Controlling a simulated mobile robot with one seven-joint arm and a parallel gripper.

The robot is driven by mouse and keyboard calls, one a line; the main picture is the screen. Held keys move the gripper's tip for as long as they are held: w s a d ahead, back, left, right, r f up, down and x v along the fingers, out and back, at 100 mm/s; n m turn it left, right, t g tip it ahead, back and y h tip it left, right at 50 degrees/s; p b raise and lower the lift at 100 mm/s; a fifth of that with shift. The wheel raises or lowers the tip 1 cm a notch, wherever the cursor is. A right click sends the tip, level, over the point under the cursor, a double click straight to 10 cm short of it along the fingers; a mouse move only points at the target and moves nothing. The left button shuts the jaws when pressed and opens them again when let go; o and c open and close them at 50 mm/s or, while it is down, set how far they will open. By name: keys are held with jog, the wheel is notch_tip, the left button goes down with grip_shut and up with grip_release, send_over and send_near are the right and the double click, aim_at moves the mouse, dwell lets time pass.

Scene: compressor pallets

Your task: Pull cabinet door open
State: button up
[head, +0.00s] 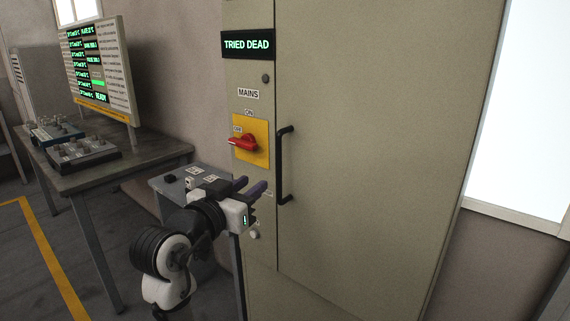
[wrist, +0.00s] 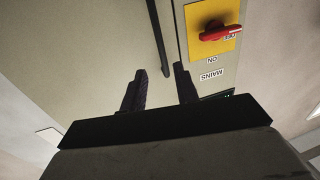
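The beige cabinet door (head: 370,140) is flush in its frame and looks closed. Its black vertical bar handle (head: 280,165) is on the door's left side; in the wrist view the handle (wrist: 157,35) runs down from the top edge toward the space between my fingers. My gripper (head: 257,186) is open, just left of the handle's lower part in the head view. In the wrist view my gripper (wrist: 158,85) has its two dark fingers apart, with nothing seen between the tips. The palm side hides what lies below them.
A red rotary switch (head: 243,143) on a yellow plate sits left of the handle, near my gripper. A "TRIED DEAD" display (head: 247,44) is above. A small grey table (head: 165,186) stands behind my arm. A desk (head: 120,165) with control boxes is at left.

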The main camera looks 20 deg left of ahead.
aim_at(278, 164)
jog(key=w+p, duration=0.1)
jog(key=w, duration=0.2)
jog(key=w+d+p, duration=0.1)
jog(key=w, duration=0.3)
jog(key=w+p, duration=0.1)
jog(key=w, duration=0.3)
jog(key=shift+w+d+r, duration=0.1)
jog(key=shift+d+r, duration=0.05)
jog(key=shift+d, duration=0.2)
jog(key=shift+w+d+p, duration=0.1)
jog(key=shift+w+p, duration=0.25)
jog(key=shift+w, duration=0.35)
jog(key=shift+c, duration=0.2)
grip_shut()
